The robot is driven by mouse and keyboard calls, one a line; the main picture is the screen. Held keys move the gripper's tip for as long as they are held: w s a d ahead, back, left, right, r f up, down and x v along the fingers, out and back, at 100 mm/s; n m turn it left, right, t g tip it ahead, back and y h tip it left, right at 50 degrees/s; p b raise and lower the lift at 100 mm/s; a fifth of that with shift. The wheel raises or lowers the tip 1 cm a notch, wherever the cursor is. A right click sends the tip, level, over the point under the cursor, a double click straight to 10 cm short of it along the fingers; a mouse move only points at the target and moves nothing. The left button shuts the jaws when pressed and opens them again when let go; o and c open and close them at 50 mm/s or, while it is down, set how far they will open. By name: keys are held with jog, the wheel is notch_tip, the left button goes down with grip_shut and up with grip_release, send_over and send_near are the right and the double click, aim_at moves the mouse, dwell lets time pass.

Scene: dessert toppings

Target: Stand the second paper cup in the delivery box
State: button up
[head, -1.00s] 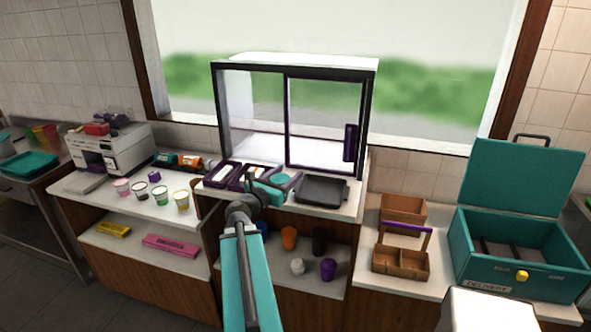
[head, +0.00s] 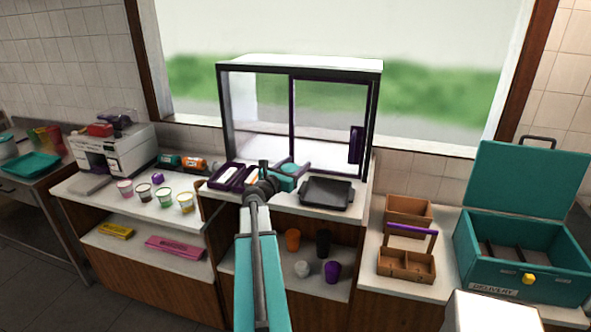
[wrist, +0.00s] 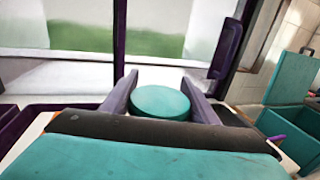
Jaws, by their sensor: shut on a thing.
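My gripper (head: 292,172) is in front of the glass-fronted cabinet, above the middle counter. In the wrist view its two purple fingers (wrist: 160,90) are closed on either side of a round teal-topped thing (wrist: 160,103). Its lower part is hidden, so I cannot tell whether it is a lidded paper cup. The teal delivery box (head: 495,292) stands open at the far right, its lid raised at the back. Dark strips show on its floor; I see no cup in its visible part. Several small cups (head: 165,197) with coloured contents stand on the left counter.
A glass-fronted cabinet (head: 378,80) stands behind my gripper. A dark tray (head: 327,192) lies to its right, purple trays (head: 229,177) to its left. A brown carrier (head: 405,265) with a purple handle stands between the middle counter and the box.

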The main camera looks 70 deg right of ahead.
jog(key=shift+w+d+f, duration=0.1)
jog(key=shift+w+d, duration=0.1)
jog(key=shift+d, duration=0.4)
jog(key=shift+w+d, duration=0.2)
jog(key=shift+d, duration=0.35)
jog(key=shift+d+f+b, duration=0.25)
jog(key=shift+f+b, duration=0.1)
jog(key=shift+f, duration=0.2)
jog(key=shift+d+f+b, duration=0.25)
jog(key=shift+f+b, duration=0.1)
jog(key=shift+f, duration=0.2)
jog(key=shift+w+a+f+b, duration=0.15)
jog(key=shift+f+b, duration=0.2)
jog(key=shift+f, duration=0.35)
jog(key=shift+f, duration=0.15)
jog(key=o, duration=1.1)
jog(key=shift+r, duration=0.2)
